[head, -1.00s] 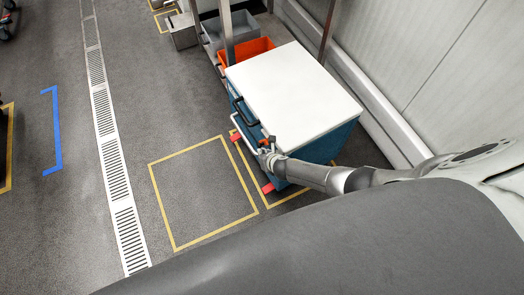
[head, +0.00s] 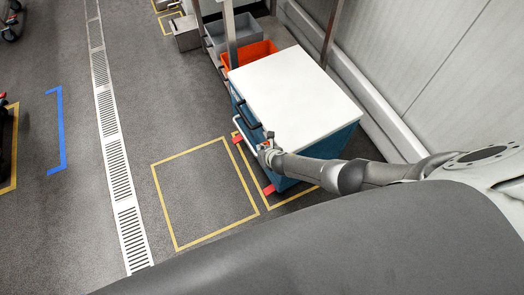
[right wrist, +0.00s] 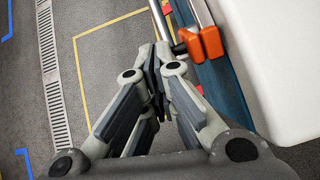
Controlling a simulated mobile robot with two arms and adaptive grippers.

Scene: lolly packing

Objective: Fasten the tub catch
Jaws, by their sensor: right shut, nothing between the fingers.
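The blue tub (head: 300,181) with a flat white lid (head: 297,92) stands at the centre of the head view. In the right wrist view, two orange pieces of the catch (right wrist: 211,42) show at the tub's upper edge, beside the lid (right wrist: 280,60). I cannot tell whether the catch is fastened. My right gripper (head: 266,146) is at the tub's near left side and covers the catch in the head view. In the right wrist view its fingers (right wrist: 157,62) are together and empty, left of the orange pieces and apart from them.
A black handle (head: 246,113) and a pale bar (head: 243,135) run along the tub's left side. Orange (head: 250,53) and grey (head: 234,32) bins stand behind it between metal posts. The yellow-marked floor square (head: 205,195) to the left is clear. A wall is close on the right.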

